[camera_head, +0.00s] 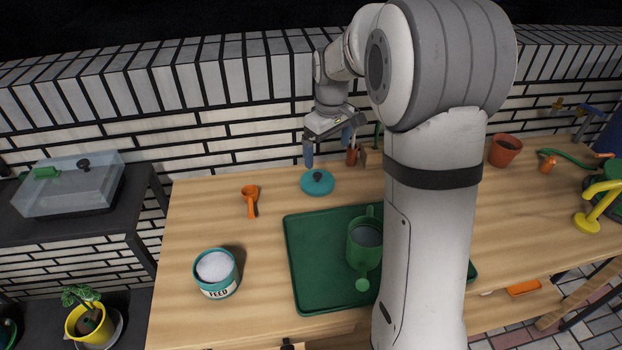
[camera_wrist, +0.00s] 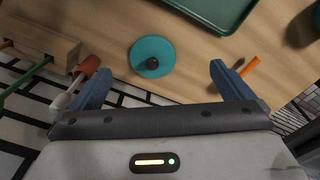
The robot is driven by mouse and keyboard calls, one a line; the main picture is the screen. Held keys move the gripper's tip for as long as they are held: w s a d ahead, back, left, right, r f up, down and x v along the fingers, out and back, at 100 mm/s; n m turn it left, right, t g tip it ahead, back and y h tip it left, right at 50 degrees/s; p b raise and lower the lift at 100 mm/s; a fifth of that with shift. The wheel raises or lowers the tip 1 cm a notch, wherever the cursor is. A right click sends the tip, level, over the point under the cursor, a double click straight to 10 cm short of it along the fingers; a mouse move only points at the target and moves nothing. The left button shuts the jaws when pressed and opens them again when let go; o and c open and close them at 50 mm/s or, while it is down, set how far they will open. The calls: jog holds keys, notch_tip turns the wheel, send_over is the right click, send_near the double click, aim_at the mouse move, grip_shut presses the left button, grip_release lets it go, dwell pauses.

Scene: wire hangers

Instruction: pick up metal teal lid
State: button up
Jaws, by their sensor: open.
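The teal lid (camera_head: 317,182) is a round disc with a dark knob, lying on the wooden table behind the green tray. In the wrist view the lid (camera_wrist: 163,67) lies flat ahead of my fingers, roughly between their lines and apart from them. My gripper (camera_head: 329,145) is above the table, just behind and over the lid. In the wrist view its two blue fingers (camera_wrist: 162,82) are spread wide with nothing between them. A teal feed tin (camera_head: 217,273) with white contents stands open at the table's front left.
A green tray (camera_head: 300,265) holds a green watering can (camera_head: 364,243). An orange scoop (camera_head: 250,199) lies left of the lid. A wooden tool block (camera_wrist: 38,45) with hand tools stands close to my left finger. A brick wall rises behind the table.

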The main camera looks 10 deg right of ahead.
jog(key=n+b, duration=0.1)
jog(key=b, duration=0.1)
send_over(321, 176)
jog(key=shift+g, duration=0.3)
jog(key=f, duration=0.7)
jog(key=shift+s+d+f, duration=0.2)
jog(key=shift+f, duration=0.1)
jog(key=f, duration=0.8)
jog(key=shift+w+a, duration=0.25)
jog(key=shift+w, duration=0.05)
jog(key=shift+r, duration=0.1)
jog(key=c, duration=0.6)
